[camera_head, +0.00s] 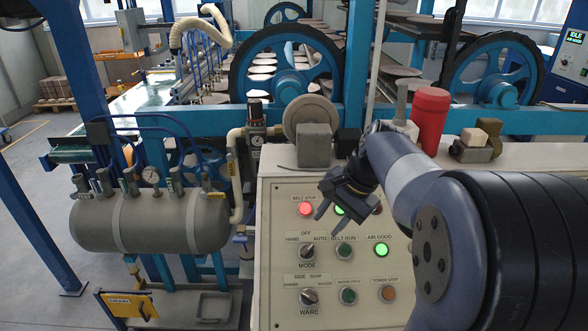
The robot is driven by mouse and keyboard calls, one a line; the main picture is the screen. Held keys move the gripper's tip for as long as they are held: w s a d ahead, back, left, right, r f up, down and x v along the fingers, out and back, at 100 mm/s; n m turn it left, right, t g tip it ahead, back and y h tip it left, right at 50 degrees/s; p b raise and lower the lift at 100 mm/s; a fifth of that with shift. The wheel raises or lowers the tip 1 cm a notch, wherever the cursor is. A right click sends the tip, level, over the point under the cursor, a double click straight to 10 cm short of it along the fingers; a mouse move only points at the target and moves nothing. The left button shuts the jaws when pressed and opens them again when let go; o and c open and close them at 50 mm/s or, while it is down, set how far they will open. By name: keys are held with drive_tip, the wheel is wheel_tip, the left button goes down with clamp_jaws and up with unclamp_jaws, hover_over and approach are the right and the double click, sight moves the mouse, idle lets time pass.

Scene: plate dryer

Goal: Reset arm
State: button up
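My arm comes in from the lower right, and my gripper (344,212) hangs in front of the upper part of the control panel (278,265). Its dark fingers look spread apart with nothing between them. The gripper partly hides a lit green lamp behind it and the panel's upper labels. I cannot tell the gap between the fingers and the panel face.
The panel has a lit red BELT STOP lamp (305,208), a lit green AIR GOOD lamp (381,250), a MODE knob (307,252) and a WARE knob (309,296). A red cylinder (430,118) stands behind my arm. A grey tank (150,222) is at left.

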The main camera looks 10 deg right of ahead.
sight(309, 248)
drive_tip(key=x, duration=1)
drive_tip(key=shift+f, duration=0.15)
